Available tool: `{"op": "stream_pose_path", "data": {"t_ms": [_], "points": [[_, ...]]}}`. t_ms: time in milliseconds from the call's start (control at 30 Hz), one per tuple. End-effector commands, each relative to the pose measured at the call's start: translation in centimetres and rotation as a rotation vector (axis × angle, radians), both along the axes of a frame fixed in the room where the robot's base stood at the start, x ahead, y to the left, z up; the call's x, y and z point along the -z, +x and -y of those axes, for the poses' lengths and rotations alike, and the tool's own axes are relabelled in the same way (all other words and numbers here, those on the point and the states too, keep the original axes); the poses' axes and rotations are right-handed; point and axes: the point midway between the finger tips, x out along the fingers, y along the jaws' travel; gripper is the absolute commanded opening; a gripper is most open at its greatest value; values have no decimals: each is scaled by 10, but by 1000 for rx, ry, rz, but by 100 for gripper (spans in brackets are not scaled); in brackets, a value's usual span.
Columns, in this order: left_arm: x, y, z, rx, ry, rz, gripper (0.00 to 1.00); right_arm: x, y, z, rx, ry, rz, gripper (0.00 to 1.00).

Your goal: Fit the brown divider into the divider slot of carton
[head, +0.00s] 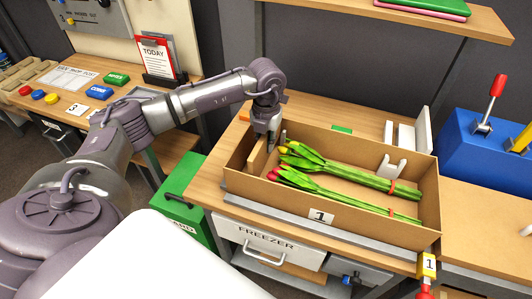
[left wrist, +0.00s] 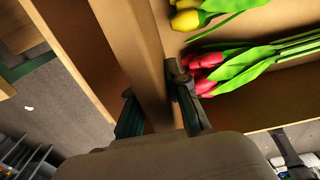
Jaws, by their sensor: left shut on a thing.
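The brown carton (head: 285,203) lies open on the bench, with a label "1" on its front wall. The brown divider (head: 258,154) is upright at the carton's left end. My left gripper (head: 268,132) is shut on the divider's upper edge; in the left wrist view the divider (left wrist: 137,50) runs between the two fingers. Whether its lower edge sits in the slot is hidden. Yellow tulips (head: 345,174) and red tulips (head: 350,201) lie in the carton to the divider's right, the red blooms (left wrist: 208,70) close to one finger. My right gripper is out of view.
A white bracket (head: 391,166) stands at the carton's far side. A blue box with levers (head: 475,145) is at the right. A shelf (head: 400,15) hangs above the bench. A green bin (head: 185,205) stands left of the bench, by a side table with coloured buttons (head: 98,91).

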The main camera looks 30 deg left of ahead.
Motion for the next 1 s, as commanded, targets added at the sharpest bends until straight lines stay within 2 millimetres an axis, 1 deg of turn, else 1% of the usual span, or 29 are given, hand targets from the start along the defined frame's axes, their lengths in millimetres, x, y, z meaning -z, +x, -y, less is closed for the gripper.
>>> {"op": "stream_pose_path", "data": {"t_ms": [167,433,500,733,867,900,933,1000], "points": [[15,0,0,0,-1,0,0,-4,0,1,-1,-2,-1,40],[52,0,0,0,-1,-1,0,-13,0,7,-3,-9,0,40],[56,1,0,1,-1,2,0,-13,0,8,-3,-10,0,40],[57,1,0,1,0,3,0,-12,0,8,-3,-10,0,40],[62,1,0,1,-1,2,0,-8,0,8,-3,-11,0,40],[60,1,0,1,-1,2,21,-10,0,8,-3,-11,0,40],[60,1,0,1,-1,2,26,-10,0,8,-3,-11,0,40],[60,1,0,1,-1,2,26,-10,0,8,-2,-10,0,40]]}}
